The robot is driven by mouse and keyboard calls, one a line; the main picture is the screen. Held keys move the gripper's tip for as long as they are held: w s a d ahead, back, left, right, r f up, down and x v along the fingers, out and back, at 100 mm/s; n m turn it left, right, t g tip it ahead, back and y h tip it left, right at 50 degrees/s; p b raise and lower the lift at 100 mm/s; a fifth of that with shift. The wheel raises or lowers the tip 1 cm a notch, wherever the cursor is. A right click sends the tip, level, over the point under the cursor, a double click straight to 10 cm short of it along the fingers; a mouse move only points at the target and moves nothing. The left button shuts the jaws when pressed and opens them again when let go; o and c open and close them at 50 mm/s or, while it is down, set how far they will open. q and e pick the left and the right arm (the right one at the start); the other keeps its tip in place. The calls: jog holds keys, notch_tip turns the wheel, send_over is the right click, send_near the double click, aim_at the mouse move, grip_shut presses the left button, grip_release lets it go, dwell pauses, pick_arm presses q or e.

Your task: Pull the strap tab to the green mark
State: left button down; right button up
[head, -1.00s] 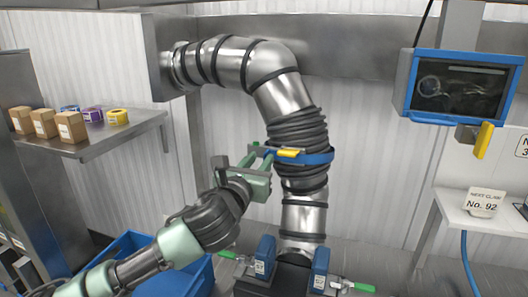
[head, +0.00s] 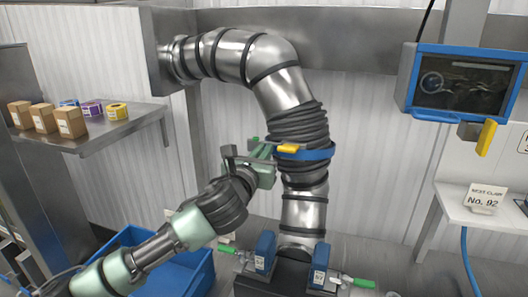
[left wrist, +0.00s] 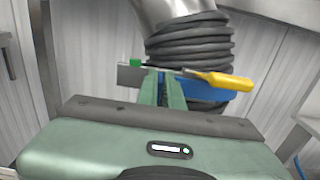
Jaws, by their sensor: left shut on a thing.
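A blue strap (head: 318,154) runs around the black ribbed sleeve (head: 298,122) on the steel pipe. Its yellow tab (head: 289,148) lies at the front of the strap and shows in the left wrist view (left wrist: 222,81), with a dark shank running left to my fingers. A small green mark (left wrist: 135,63) sits on a grey plate left of the fingers in the left wrist view. My left gripper (head: 272,148) is shut on the tab's shank end; its fingertips (left wrist: 164,74) hide the exact grip. My right gripper is not in view.
A steel shelf (head: 135,122) with boxes and tape rolls is at the left. A blue bin (head: 178,275) stands below my left arm. Blue clamps with green handles (head: 364,283) sit at the pipe's base. A blue-framed screen (head: 462,82) hangs at the right.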

aim_at(255, 143)
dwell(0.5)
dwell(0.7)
pick_arm(q)
jog(key=shift+a, duration=0.1)
jog(key=a+p, duration=0.1)
jog(key=w+a, duration=0.1)
jog(key=a, duration=0.1)
jog(key=shift+r+p, duration=0.1)
jog(key=shift+p, duration=0.25)
jog(key=shift+w+a+f, duration=0.15)
jog(key=shift+a+f, duration=0.05)
jog(key=shift+a, duration=0.15)
jog(key=c, duration=1.6)
grip_release()
jog(key=shift+d, duration=0.15)
jog(key=shift+o, duration=0.2)
jog(key=shift+r, duration=0.1)
